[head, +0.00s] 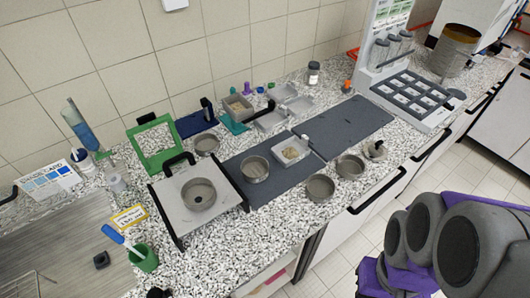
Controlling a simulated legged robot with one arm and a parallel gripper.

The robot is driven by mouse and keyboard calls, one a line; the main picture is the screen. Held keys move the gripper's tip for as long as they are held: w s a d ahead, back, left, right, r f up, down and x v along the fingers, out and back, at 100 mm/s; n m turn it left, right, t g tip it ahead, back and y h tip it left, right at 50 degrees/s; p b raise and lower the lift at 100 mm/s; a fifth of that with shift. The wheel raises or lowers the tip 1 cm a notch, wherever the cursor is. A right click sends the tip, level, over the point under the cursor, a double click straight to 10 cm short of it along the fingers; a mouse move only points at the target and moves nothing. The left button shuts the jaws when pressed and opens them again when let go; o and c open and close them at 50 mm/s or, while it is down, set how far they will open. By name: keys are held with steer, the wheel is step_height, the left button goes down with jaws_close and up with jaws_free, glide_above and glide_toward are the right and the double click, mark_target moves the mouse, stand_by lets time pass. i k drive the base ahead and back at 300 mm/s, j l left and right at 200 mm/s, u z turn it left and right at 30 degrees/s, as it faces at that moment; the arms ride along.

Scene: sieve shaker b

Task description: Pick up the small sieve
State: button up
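Several round grey metal sieve-like pans are on the speckled counter in the head view; I cannot tell for sure which one is the small sieve. One round pan (199,196) sits on a flat plate with black handles (167,208). A second pan (255,170) stands on the dark mat. A smaller-looking pan (206,144) is behind the plate, beside the green frame. Two more pans, a front one (320,188) and one to its right (350,167), stand near the counter's front edge. My gripper is not visible; only grey and purple parts of my arm show at the lower right.
A white tray with tan material (291,150) sits on the dark mat (275,185). A green frame (153,146), a green cup (143,259) and a blue-liquid bottle (82,128) are at left. A rack with jars (393,48) stands at the back right. A second dark mat (345,125) looks bare.

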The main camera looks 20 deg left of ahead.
mark_target(350, 167)
steer(key=l+u, duration=0.15)
steer(key=u, duration=0.25)
steer(key=i+l+u, duration=0.1)
steer(key=u, duration=0.35)
steer(key=l+u, duration=0.2)
steer(key=u, duration=0.2)
steer(key=l+u, duration=0.2)
steer(key=u, duration=0.2)
steer(key=k+l+u, duration=0.1)
steer(key=l, duration=0.3)
steer(key=l+u, duration=0.15)
steer(key=l, duration=0.25)
steer(key=k+l+u, duration=0.1)
steer(key=l, duration=0.25)
steer(key=k+l+u, duration=0.1)
steer(key=l, duration=0.25)
steer(key=k+l+u, duration=0.1)
steer(key=k+l, duration=0.15)
steer(key=l, duration=0.15)
